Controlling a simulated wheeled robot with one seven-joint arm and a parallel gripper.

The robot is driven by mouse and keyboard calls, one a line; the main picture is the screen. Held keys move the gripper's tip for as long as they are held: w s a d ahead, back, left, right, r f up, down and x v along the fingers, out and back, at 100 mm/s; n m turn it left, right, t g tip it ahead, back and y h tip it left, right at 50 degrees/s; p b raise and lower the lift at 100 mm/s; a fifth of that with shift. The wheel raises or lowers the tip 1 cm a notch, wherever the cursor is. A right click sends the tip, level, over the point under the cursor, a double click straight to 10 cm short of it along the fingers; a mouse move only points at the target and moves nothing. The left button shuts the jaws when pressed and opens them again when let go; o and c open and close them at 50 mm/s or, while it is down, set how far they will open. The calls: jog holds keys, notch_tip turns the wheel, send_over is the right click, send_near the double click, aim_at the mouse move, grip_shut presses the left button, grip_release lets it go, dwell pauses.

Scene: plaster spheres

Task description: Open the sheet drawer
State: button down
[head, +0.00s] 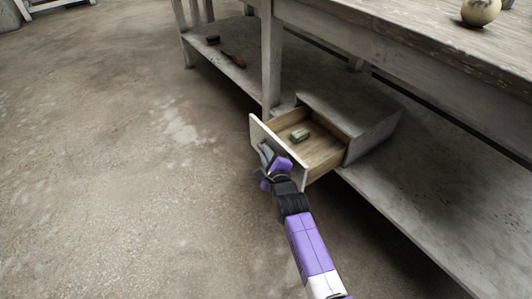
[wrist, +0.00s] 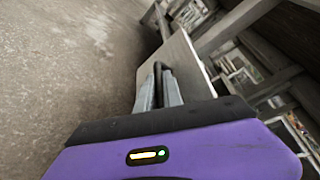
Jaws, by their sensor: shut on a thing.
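The sheet drawer (head: 316,152) stands pulled well out of its grey box (head: 369,127) on the low shelf of the workbench. Its wooden inside shows, with a small greenish block (head: 300,135) lying in it. My gripper (head: 265,154) is at the outer face of the drawer front. In the wrist view my gripper (wrist: 158,86) is shut on the dark handle (wrist: 159,72) of the drawer front (wrist: 182,62). In the head view the handle is hidden by my gripper.
The low shelf (head: 432,165) runs under the workbench, with a bench leg (head: 271,62) just behind the drawer. A round plaster sphere (head: 480,11) sits on the bench top. Small dark items lie on the shelf at the far left. The concrete floor (head: 110,170) to the left is clear.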

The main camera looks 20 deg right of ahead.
jog(key=shift+f, duration=0.1)
jog(key=c, duration=1.8)
grip_release()
jog(key=shift+o, duration=0.2)
jog(key=shift+s+a, duration=0.1)
jog(key=shift+s, duration=0.1)
jog(key=p+v, duration=0.7)
jog(key=shift+s, duration=0.25)
jog(key=shift+s, duration=0.15)
